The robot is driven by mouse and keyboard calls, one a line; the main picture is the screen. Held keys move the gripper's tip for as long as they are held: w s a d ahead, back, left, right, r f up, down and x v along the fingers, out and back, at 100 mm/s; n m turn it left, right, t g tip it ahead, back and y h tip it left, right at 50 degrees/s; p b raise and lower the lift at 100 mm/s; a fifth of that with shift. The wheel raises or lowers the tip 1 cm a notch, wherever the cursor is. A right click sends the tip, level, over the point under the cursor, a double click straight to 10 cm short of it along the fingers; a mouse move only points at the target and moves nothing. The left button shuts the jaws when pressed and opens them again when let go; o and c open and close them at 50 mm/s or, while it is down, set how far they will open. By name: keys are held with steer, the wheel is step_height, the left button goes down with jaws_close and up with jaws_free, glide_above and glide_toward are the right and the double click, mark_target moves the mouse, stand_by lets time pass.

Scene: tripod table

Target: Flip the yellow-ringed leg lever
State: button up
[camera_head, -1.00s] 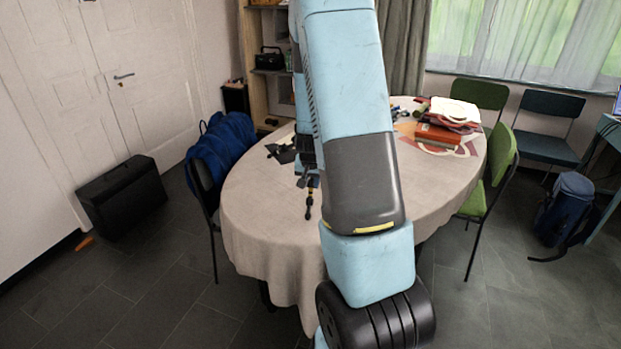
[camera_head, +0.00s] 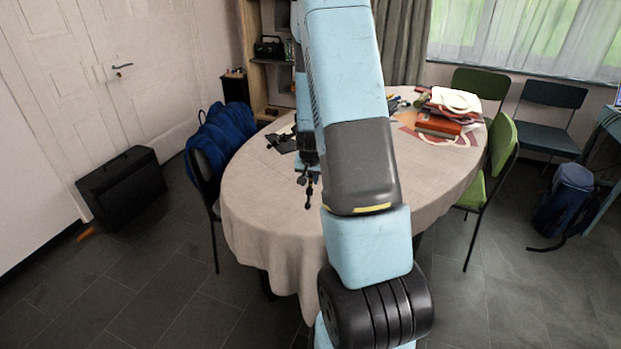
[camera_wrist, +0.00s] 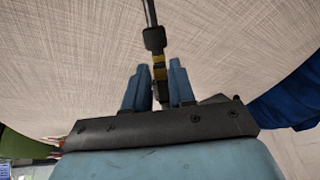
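In the wrist view, a thin dark tripod leg (camera_wrist: 150,13) comes down from the top edge to a black joint (camera_wrist: 154,39). Yellow bands, the leg's yellow ring (camera_wrist: 159,68), sit just below that joint. My gripper (camera_wrist: 159,70) has its two blue fingers on either side of the ringed part, with narrow gaps seeming to show. Whether either finger touches it is unclear. The lever itself is hard to make out. In the head view, dark tripod parts (camera_head: 309,190) show at the near left of the table (camera_head: 260,215), beside my arm, which hides much there.
A black flat item (camera_head: 283,141) lies farther back on the table. Books and a bag (camera_head: 440,120) are piled at its far right. A chair with a blue jacket (camera_head: 222,135) stands at the left, and green chairs (camera_head: 497,165) at the right.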

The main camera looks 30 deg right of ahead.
steer(key=c, duration=0.3)
steer(key=shift+v, duration=0.95)
steer(key=shift+c, duration=0.2)
stand_by(0.5)
steer(key=shift+d+r, duration=0.1)
steer(key=shift+r, duration=0.4)
stand_by(0.6)
steer(key=shift+w+d+r, duration=0.1)
steer(key=shift+w+r, duration=0.05)
steer(key=shift+r, duration=0.3)
jaws_close()
steer(key=shift+w+d+r, duration=0.45)
steer(key=shift+w+r, duration=0.05)
steer(key=shift+r, duration=0.2)
stand_by(0.8)
steer(key=shift+c, duration=0.2)
jaws_free()
steer(key=shift+o, duration=1.2)
